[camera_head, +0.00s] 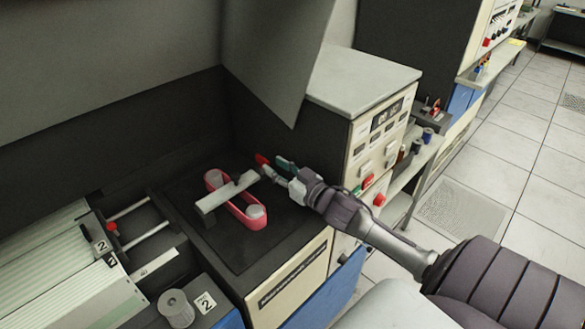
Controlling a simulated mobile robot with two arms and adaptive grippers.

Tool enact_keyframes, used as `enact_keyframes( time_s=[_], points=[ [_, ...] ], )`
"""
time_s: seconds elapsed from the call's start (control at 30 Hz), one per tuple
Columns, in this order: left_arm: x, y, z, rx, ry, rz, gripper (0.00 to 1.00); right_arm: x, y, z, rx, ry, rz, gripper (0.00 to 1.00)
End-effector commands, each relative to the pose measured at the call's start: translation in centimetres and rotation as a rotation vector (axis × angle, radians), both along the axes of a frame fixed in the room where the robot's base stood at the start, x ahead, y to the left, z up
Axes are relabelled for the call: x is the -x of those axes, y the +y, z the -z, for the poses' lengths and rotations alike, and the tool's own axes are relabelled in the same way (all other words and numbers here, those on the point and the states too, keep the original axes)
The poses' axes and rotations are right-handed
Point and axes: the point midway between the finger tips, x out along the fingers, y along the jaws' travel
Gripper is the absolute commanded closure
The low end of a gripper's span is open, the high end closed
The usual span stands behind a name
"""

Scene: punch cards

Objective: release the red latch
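A small red piece (262,159), which looks like the red latch, shows at the back right of the dark recessed deck. My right gripper (275,168) reaches in from the right, with its fingertips right beside this red piece. One finger looks pale and the other dark green. They are too small to tell whether they are apart or touch the red piece. On the deck a pinkish-red band (248,219) loops around two pale rollers, with a pale bar (226,192) lying across it. My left gripper is not in view.
A dark slanted panel (275,75) hangs over the deck. A beige control unit (380,135) with red and white buttons stands behind my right arm. A card stack (65,265) and a red knob (112,227) are at left. Tiled floor lies at right.

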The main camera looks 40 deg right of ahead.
Motion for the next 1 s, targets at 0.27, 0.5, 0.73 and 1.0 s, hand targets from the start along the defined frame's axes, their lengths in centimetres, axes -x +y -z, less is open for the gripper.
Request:
enact_keyframes(
  time_s=[0.27,0.5,0.73,1.0],
  points=[
    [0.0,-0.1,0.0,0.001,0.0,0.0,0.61,5.5,-0.5,0.1,-0.001,0.003,0.0,0.65],
    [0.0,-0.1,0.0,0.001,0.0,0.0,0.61,7.2,-0.6,0.0,0.0,0.0,-0.001,0.65],
    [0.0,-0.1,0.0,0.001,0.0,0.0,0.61,7.2,-0.7,0.0,0.0,-0.001,-0.001,0.65],
    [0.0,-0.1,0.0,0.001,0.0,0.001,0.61,7.2,-0.7,0.0,0.0,0.0,-0.001,0.65]
  ],
)
